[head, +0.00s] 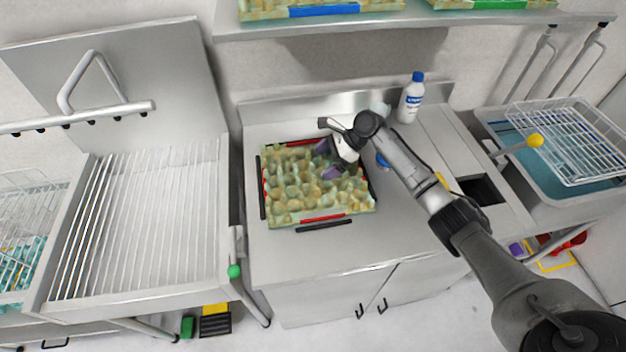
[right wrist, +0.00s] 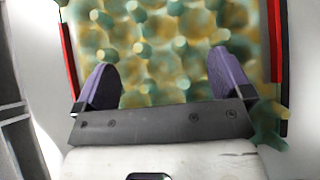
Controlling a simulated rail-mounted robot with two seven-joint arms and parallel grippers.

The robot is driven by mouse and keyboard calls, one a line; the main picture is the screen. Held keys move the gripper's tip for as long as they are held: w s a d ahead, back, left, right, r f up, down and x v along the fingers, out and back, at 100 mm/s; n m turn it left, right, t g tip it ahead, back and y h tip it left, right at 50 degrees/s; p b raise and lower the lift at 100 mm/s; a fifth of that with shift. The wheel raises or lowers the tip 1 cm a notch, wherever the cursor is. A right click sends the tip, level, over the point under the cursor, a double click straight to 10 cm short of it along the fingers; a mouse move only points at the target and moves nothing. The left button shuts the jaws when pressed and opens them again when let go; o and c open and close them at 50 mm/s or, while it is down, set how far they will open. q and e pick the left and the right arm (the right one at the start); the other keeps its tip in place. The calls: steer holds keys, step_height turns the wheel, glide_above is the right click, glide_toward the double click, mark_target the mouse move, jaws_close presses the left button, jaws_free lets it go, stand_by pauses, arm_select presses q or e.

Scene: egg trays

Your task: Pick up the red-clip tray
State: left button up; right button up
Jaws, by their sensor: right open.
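Red strips (right wrist: 68,62) run along both sides of the tray there. I cannot tell whether the fingers touch it. My left gripper is not in view.
Black bars (head: 324,226) lie around the tray. A white bottle with a blue cap (head: 410,102) stands behind on the right. A blue-clip tray (head: 324,11) and a green-clip tray (head: 498,5) sit on the shelf above. The front counter (head: 300,255) is clear.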

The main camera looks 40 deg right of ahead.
mark_target(301, 180)
steer(key=shift+b+x, duration=0.55)
steer(key=shift+x, duration=2.25)
steer(key=shift+s, duration=0.1)
steer(key=shift+c, duration=0.4)
steer(key=c, duration=1.1)
steer(key=shift+r, duration=0.1)
